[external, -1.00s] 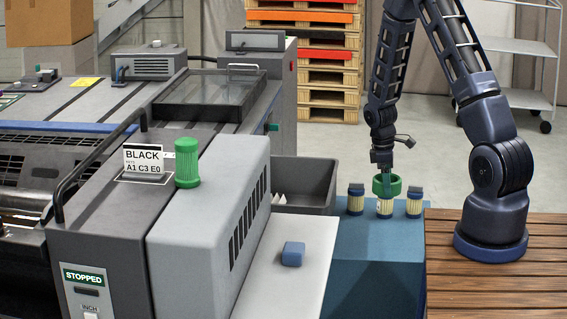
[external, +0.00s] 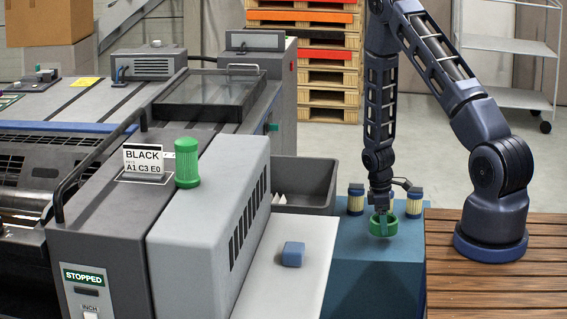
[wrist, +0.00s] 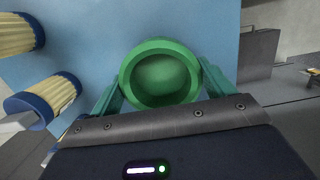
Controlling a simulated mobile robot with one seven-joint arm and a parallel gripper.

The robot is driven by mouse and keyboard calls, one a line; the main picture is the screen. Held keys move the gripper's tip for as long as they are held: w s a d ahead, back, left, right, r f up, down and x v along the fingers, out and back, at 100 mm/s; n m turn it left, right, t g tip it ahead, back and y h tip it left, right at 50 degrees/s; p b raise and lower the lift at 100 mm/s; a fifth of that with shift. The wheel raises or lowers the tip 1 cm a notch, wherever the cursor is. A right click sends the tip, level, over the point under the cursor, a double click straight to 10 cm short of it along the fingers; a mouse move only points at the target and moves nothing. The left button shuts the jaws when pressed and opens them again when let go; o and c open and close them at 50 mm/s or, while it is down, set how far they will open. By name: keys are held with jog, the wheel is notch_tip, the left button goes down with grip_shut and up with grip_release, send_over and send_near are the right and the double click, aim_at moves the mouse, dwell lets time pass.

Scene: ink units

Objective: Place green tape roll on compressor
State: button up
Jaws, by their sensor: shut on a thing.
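The green tape roll (external: 391,227) is a thick green ring. My gripper (external: 382,215) is shut on it, and the roll hangs low over the blue box-shaped unit (external: 375,270). I cannot tell whether the roll touches its top. In the wrist view the roll (wrist: 160,46) sits between the two teal fingers of my gripper (wrist: 160,77), with blue surface around it. No label shows which unit is the compressor; the large grey machine housing (external: 205,220) stands to the left.
A blue block (external: 293,254) lies on a white surface. A dark bin (external: 318,185) stands behind.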

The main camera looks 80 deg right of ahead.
jog(key=shift+f, duration=1.75)
jog(key=o, duration=0.9)
jog(key=shift+f, duration=0.1)
jog(key=shift+o, duration=0.2)
